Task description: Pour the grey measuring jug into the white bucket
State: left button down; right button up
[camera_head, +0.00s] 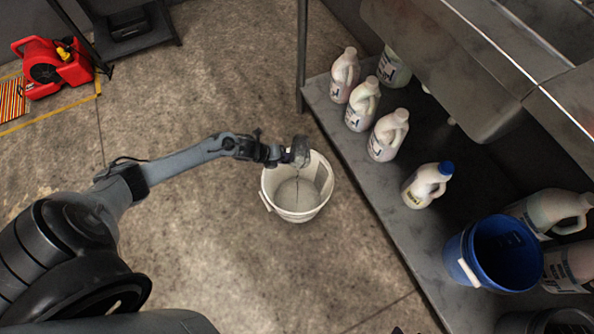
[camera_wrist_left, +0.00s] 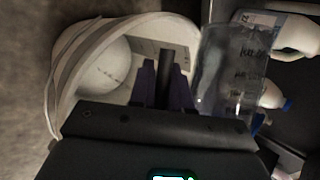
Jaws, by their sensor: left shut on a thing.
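The white bucket (camera_head: 295,214) stands on the concrete floor in the middle of the head view. Its rim and pale inside fill the left of the left wrist view (camera_wrist_left: 62,80). My left gripper (camera_head: 277,156) is shut on the grey measuring jug (camera_head: 301,150), at the bucket's far rim in the picture. In the left wrist view the jug (camera_wrist_left: 232,70) is see-through grey with dark markings, beside the fingers (camera_wrist_left: 166,82), which close around a dark bar. A thin dark line runs below the jug inside the bucket; I cannot tell if it is liquid. The jug's tilt is unclear.
A low metal shelf (camera_head: 384,223) under a steel sink (camera_head: 450,70) runs along the right. It holds several white bottles (camera_head: 387,136) and a blue bucket (camera_head: 465,255). A red blower (camera_head: 52,66) stands at the far left. The floor left of the bucket is clear.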

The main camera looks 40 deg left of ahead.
pick_arm(q)
jog(key=shift+r+m+t+y, duration=0.6)
jog(key=shift+t, duration=0.5)
dwell(1.2)
